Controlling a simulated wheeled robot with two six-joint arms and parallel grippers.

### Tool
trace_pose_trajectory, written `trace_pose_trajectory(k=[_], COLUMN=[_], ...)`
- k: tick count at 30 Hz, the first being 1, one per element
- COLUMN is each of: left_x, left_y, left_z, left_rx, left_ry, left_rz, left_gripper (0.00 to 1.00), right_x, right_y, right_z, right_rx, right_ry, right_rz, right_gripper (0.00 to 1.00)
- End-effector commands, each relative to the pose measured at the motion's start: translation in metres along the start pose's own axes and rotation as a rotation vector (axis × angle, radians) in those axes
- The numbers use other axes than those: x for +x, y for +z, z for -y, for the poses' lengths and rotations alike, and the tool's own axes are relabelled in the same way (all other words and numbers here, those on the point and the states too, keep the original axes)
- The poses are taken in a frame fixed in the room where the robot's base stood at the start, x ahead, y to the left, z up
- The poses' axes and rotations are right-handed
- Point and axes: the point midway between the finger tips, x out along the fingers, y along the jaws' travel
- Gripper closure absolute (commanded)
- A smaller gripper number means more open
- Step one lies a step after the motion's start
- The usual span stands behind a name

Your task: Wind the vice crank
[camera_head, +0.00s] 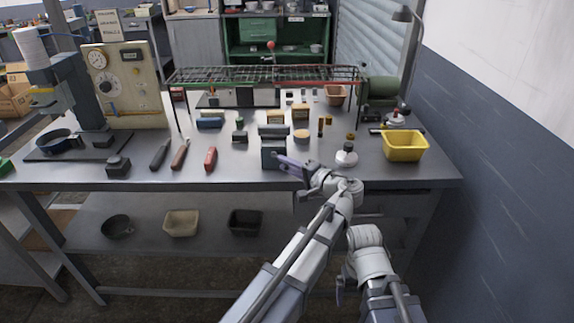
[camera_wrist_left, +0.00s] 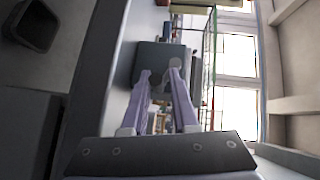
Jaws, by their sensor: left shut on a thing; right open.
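The vice (camera_head: 273,150) is a dark blue-grey block at the front middle of the bench. It also shows in the left wrist view (camera_wrist_left: 158,55), straight ahead of the fingers. My left gripper (camera_head: 283,160) is at the vice's front right side, with its purple fingers pointing left. In the left wrist view my left gripper (camera_wrist_left: 164,75) is shut on the vice crank, which is mostly hidden by the fingertips. My right gripper (camera_head: 341,290) is low in front of the bench, open and largely hidden by its own wrist.
A yellow bin (camera_head: 405,146) is further right. A red-handled tool (camera_head: 210,158) lies left of the vice. A wire rack (camera_head: 262,75) spans the back of the bench.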

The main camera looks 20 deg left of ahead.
Motion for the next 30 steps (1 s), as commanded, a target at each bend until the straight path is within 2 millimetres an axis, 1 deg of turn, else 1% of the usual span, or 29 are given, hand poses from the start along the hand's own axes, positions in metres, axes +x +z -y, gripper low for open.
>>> trace_pose_trajectory(k=[14, 19, 23, 30], left_x=[0.000, 0.000, -0.001, -0.003], left_y=[0.000, 0.000, -0.001, -0.003], left_z=[-0.001, 0.001, 0.005, 0.015], left_rx=[-0.009, -0.024, -0.051, -0.159], left_ry=[0.018, 0.031, 0.058, 0.164], left_rz=[0.001, 0.002, 0.002, 0.002], left_gripper=[1.00, 1.00, 1.00, 1.00], right_x=[-0.003, -0.008, -0.017, -0.050], right_y=[0.000, 0.001, 0.001, 0.003], right_z=[0.000, -0.001, -0.002, -0.005], right_rx=[0.000, 0.000, 0.000, 0.001], right_ry=[0.000, 0.000, 0.000, 0.000], right_rz=[0.000, 0.000, 0.000, 0.000], right_gripper=[0.01, 0.01, 0.01, 0.01])
